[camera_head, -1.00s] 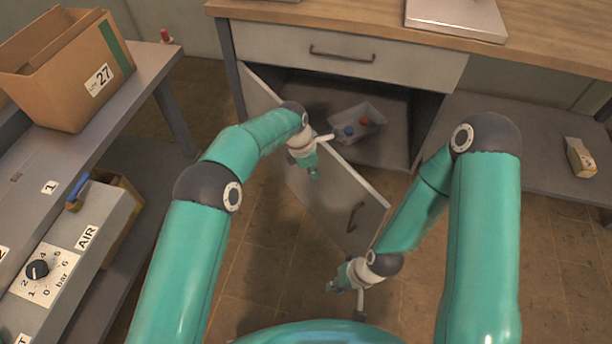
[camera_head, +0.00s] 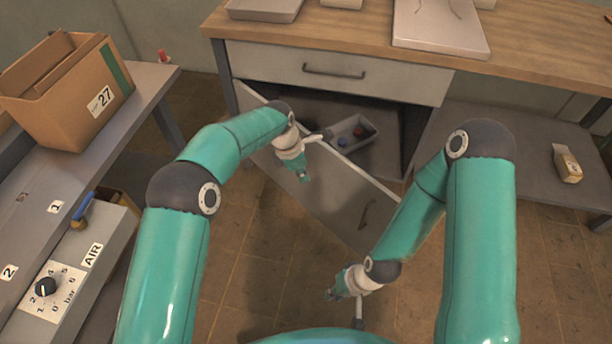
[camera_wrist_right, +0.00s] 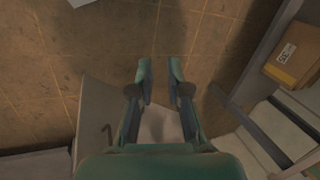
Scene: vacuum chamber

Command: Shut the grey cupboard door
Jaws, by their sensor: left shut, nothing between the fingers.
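The grey cupboard door (camera_head: 325,199) stands part open, hinged at the left of the cupboard (camera_head: 415,120) under the workbench. Its dark bar handle (camera_head: 367,213) is near the free edge. The door, with its handle, also shows in the right wrist view (camera_wrist_right: 98,112). My left gripper (camera_head: 304,176) is shut and empty, over the door's outer face in the head view; I cannot tell whether it touches. My right gripper (camera_head: 332,294) is low in front of the door, apart from it. Its fingers are spread and empty in the right wrist view (camera_wrist_right: 160,75).
A grey bin (camera_head: 352,145) with a red and a blue item sits inside the cupboard. A shut drawer (camera_head: 335,72) is above the opening. A side bench (camera_head: 125,115) with a cardboard box (camera_head: 70,100) stands left. The tiled floor before the door is clear.

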